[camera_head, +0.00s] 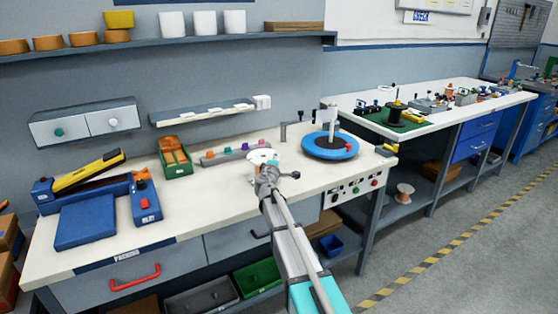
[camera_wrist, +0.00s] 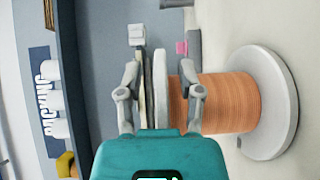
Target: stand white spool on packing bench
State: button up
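The white spool (camera_wrist: 268,100) has white flanges and orange-brown windings. In the wrist view its axis lies across the picture, with one flange at the right and the other between my fingers. My gripper (camera_wrist: 160,92) has one finger on each side of the near flange. Whether the fingers press on it is not clear. Whether the spool touches the bench top is also hidden.
A blue turntable (camera_head: 329,147) with a black disc stands right of my gripper. A row of coloured knobs (camera_head: 225,154) and a green bin (camera_head: 175,160) are to the left. A blue tool (camera_head: 95,190) fills the left end. Bare bench top lies left of my gripper.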

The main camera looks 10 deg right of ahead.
jog(key=shift+r, duration=0.15)
jog(key=v, duration=1.2)
dwell(0.7)
jog(key=s+d+f+m+g+h, duration=0.1)
jog(key=s+d+f+m+g, duration=0.9)
jog(key=s, duration=0.3)
jog(key=s+a+f+m+g+y, duration=0.1)
jog(key=s+a+f+g+y, duration=0.2)
jog(key=s, duration=0.6)
jog(key=s+a+f+m+g+y, duration=0.2)
jog(key=s+a+f+g+y, duration=0.1)
jog(key=s, duration=0.6)
notch_tip(320, 180, down, 2)
jog(key=shift+a+f+g+y, duration=0.15)
jog(key=shift+a+g+y, duration=0.15)
jog(key=shift+a+y, duration=0.5)
